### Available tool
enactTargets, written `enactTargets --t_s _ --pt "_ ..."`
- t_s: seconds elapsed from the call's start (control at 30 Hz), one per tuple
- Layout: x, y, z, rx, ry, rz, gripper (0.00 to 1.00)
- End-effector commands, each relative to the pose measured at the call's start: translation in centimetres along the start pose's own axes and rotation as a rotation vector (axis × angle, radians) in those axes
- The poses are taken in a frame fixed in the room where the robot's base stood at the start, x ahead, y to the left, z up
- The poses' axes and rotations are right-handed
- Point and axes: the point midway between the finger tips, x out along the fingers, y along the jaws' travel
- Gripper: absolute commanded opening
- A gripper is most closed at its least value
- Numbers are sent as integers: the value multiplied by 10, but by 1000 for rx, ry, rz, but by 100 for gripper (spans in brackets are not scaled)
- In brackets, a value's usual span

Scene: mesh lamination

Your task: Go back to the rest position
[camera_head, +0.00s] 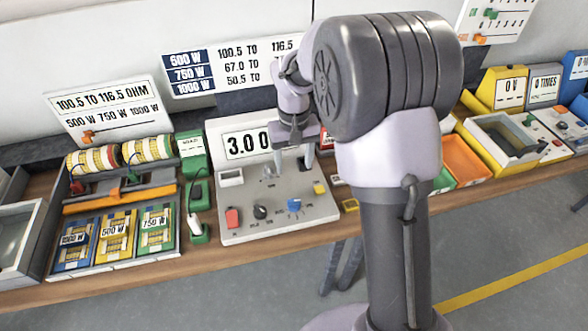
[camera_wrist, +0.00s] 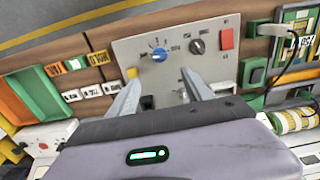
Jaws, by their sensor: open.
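My gripper (camera_head: 292,158) is in the head view, above the right part of a grey control panel (camera_head: 250,200) with a display reading 3.00. In the wrist view my gripper (camera_wrist: 160,92) shows two spread fingers with nothing held between them. The fingers point down over the panel (camera_wrist: 212,70), which bears a blue knob (camera_wrist: 159,54), a dark knob (camera_wrist: 197,46) and a red button (camera_wrist: 226,38). Small switches on the panel lie near and partly behind the fingers. I cannot tell whether the fingertips touch the panel.
Orange (camera_head: 466,160) and yellow containers stand to the right. The floor (camera_head: 510,250) in front is clear.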

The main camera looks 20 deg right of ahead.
Motion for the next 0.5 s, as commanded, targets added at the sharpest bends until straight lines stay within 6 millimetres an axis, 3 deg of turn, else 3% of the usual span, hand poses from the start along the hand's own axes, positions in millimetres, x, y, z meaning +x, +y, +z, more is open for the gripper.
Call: enactTargets --t_s 0.4,0.5 --pt "-1 0 0 0 1 0 59" --pt "-16 -2 12 24 36 -10 59"
